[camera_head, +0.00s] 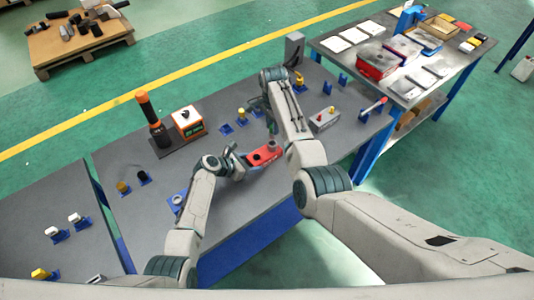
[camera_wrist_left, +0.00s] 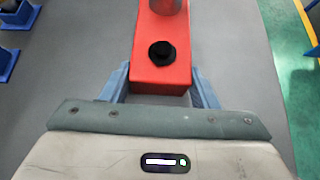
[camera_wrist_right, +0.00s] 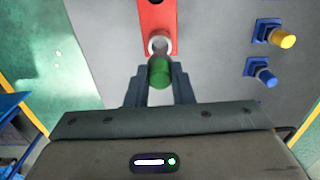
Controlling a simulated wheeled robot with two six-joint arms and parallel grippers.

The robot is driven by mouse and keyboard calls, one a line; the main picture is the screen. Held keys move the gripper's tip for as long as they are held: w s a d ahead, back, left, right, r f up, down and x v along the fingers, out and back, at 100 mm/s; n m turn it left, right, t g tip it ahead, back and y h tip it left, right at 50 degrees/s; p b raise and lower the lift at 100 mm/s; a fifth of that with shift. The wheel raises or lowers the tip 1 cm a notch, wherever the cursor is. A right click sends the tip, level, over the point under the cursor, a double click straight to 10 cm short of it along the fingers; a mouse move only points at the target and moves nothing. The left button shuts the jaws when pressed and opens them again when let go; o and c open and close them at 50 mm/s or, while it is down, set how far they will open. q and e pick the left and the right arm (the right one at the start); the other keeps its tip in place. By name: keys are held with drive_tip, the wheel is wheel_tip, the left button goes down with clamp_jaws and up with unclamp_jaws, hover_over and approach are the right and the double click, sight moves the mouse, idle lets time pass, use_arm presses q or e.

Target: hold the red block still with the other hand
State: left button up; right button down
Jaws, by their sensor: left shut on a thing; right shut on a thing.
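My right gripper (camera_head: 270,121) is above the block's other end, shut on a green cylindrical part (camera_wrist_right: 159,72). In the right wrist view the green part is in line with a silver ring (camera_wrist_right: 159,44) on the red block (camera_wrist_right: 156,15). I cannot tell whether they touch.
A black-and-orange cylinder (camera_head: 152,121) and an orange-and-white box (camera_head: 187,122) stand left of the arms. Small blue holders, some with yellow knobs (camera_head: 241,113), are scattered around. A side table (camera_head: 375,83) holds trays.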

use_arm(q)
drive_tip(key=o, duration=1.3)
drive_tip(key=shift+c, duration=0.2)
drive_tip(key=shift+a, duration=0.1)
drive_tip(key=v, duration=1.2)
